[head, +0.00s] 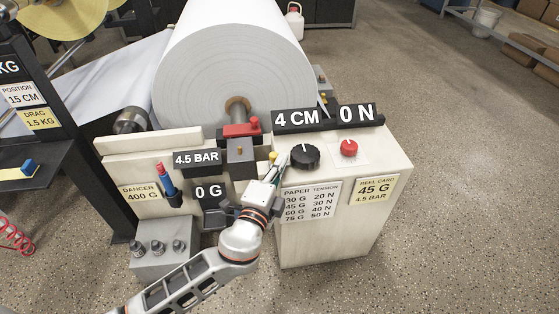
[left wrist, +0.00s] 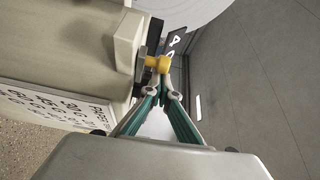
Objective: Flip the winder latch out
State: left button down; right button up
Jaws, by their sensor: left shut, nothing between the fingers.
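A small yellow knob (head: 273,156) is on the front of the winder, just left of the black dial; I take it for the latch's knob. In the left wrist view the yellow knob (left wrist: 157,64) sits on a dark metal piece beside the beige housing, straight ahead of my fingertips. My left gripper (head: 279,166) is shut and empty, with its tips close to the knob; I cannot tell if they touch. In the left wrist view the left gripper (left wrist: 160,91) shows its green fingers drawn together. The right gripper is not in view.
A large white paper roll (head: 234,70) sits behind. A red clamp piece (head: 241,129) is at its shaft. A black dial (head: 305,156) and red knob (head: 348,148) are on the cabinet (head: 330,240). A blue-and-red lever (head: 166,180) stands left.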

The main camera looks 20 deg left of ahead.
aim_at(271, 158)
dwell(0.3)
pick_arm(q)
jog(key=s+a, duration=0.2)
jog(key=shift+a, duration=0.35)
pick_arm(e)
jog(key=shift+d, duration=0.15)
pick_arm(q)
jog(key=shift+a, duration=0.1)
